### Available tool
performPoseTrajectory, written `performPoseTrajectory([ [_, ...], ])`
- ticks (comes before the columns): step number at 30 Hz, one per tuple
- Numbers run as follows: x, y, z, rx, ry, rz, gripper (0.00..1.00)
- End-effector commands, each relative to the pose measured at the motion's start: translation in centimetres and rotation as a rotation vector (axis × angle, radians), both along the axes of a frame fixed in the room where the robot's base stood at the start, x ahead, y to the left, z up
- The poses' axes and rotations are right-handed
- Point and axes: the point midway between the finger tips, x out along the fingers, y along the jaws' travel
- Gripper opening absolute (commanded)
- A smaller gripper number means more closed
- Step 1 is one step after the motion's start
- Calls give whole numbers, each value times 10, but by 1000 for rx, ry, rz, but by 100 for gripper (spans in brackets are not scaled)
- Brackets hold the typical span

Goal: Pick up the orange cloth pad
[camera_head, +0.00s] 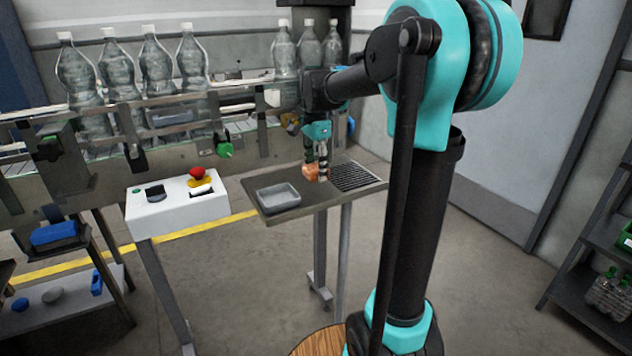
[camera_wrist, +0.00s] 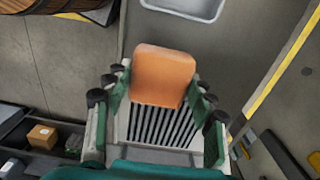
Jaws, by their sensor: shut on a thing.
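The orange cloth pad (camera_wrist: 163,76) is between the fingertips of my gripper (camera_wrist: 155,92) in the wrist view. My gripper is shut on it. In the head view the orange pad (camera_head: 310,172) shows small at the tips of my gripper (camera_head: 318,168), over the small side table (camera_head: 297,212). Whether the pad touches the table top cannot be told. The slatted black grate (camera_wrist: 160,128) in the table lies behind the pad in the wrist view.
A shallow grey tray (camera_head: 278,197) sits on the table left of the pad. A white control box (camera_head: 178,205) with a red button stands further left. A conveyor with several clear bottles (camera_head: 190,60) runs behind. Shelves (camera_head: 590,265) stand at the right.

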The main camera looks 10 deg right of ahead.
Motion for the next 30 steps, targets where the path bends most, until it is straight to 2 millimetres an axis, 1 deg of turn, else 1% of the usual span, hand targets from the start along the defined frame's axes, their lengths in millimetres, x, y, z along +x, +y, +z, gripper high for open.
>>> performPoseTrajectory([
  [1,0,0,16,0,0,0,27],
  [6,0,0,65,0,0,0,27],
  [9,-1,0,90,0,0,0,27],
  [12,0,0,110,0,0,0,27],
  [15,0,0,125,0,0,0,27],
  [18,0,0,135,0,0,0,27],
  [21,0,0,141,0,0,0,27],
  [30,0,0,143,0,0,0,27],
])
